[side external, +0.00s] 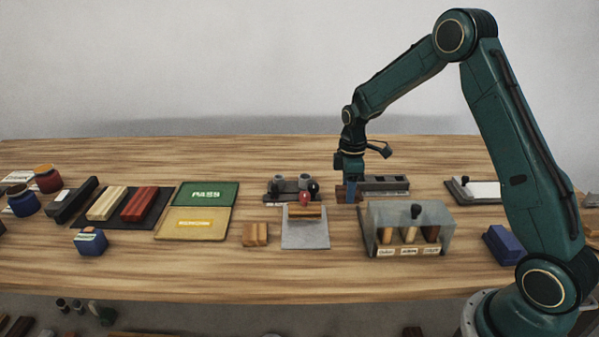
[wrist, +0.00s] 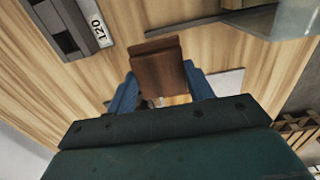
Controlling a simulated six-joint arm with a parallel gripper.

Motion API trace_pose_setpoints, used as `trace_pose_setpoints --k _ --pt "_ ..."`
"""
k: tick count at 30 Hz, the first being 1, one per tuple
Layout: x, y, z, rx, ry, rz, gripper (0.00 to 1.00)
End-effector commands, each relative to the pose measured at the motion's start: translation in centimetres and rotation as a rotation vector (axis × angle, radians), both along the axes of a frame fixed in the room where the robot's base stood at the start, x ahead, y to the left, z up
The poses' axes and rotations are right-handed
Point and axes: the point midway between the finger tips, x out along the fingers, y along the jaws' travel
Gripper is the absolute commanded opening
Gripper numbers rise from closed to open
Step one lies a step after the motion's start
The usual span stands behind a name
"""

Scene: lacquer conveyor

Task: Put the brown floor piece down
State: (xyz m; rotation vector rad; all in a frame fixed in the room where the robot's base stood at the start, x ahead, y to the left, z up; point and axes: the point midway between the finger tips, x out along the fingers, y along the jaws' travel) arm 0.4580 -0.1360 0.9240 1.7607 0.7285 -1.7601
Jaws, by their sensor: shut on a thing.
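The brown floor piece (wrist: 158,73) is between the two blue fingers of my gripper (wrist: 160,92) in the wrist view. The gripper is shut on it. In the side external view my gripper (side external: 347,190) points down at the table, between the grey slotted block and the dark holder. There the brown piece (side external: 341,194) shows only as a small patch beside the blue finger. I cannot tell whether its underside touches the table.
A grey slotted block (side external: 385,184) lies just right of my gripper. A clear-sided box (side external: 408,232) with upright samples stands in front. A dark holder (side external: 283,192) and grey plate (side external: 305,238) are to the left. Green PASS (side external: 207,203) and yellow (side external: 193,230) mats lie further left.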

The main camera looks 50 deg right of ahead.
Motion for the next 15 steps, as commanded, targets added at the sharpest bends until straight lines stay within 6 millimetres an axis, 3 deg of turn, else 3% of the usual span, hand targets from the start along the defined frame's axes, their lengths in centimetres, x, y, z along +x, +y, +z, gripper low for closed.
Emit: trace_pose_setpoints --k 7,15 --pt "0.0 0.0 -0.6 0.001 0.002 0.0 0.29" --pt "0.0 0.0 -3.5 0.001 0.003 0.0 0.29"
